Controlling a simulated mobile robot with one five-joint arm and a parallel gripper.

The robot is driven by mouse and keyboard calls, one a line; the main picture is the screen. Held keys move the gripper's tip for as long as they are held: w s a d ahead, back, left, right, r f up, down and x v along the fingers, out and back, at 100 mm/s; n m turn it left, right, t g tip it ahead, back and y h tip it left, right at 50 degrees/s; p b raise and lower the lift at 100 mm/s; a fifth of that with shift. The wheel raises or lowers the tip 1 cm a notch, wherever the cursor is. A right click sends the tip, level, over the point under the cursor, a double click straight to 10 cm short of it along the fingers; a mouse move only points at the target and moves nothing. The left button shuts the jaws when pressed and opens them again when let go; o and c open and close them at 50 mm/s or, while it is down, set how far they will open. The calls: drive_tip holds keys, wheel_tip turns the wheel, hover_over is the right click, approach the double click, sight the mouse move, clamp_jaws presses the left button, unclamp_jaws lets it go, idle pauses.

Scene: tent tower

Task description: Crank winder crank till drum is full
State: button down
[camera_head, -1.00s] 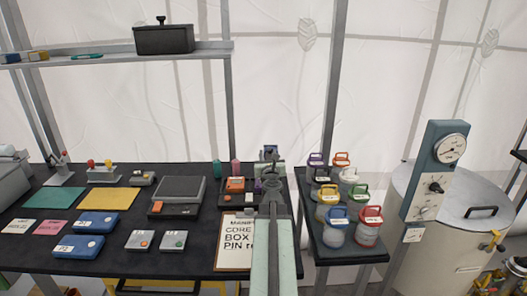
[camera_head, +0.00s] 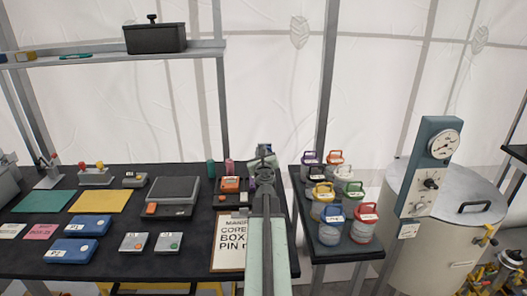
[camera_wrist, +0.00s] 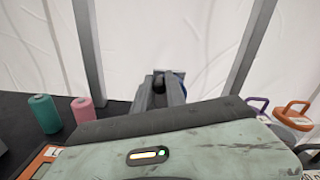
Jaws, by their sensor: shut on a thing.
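The winder (camera_head: 265,149) stands at the back right of the black table, mostly hidden behind my arm. In the wrist view only a small grey and blue part (camera_wrist: 182,84) shows past the fingers. My gripper (camera_head: 261,158) is at the winder, and its fingers also show in the wrist view (camera_wrist: 166,82). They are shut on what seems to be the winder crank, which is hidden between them. The drum and how full it is cannot be made out.
A green spool (camera_head: 211,168) and a pink spool (camera_head: 230,166) stand left of the gripper. An orange device (camera_head: 230,184) and a clipboard (camera_head: 229,243) lie close to my arm. Lidded jars (camera_head: 334,209) crowd the side table at right.

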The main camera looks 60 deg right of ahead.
drive_tip(key=shift+w+a+f+n, duration=0.1)
drive_tip(key=shift+w+a+n, duration=0.05)
drive_tip(key=shift+n, duration=0.35)
drive_tip(key=c, duration=1.4)
unclamp_jaws()
drive_tip(key=shift+o, duration=0.2)
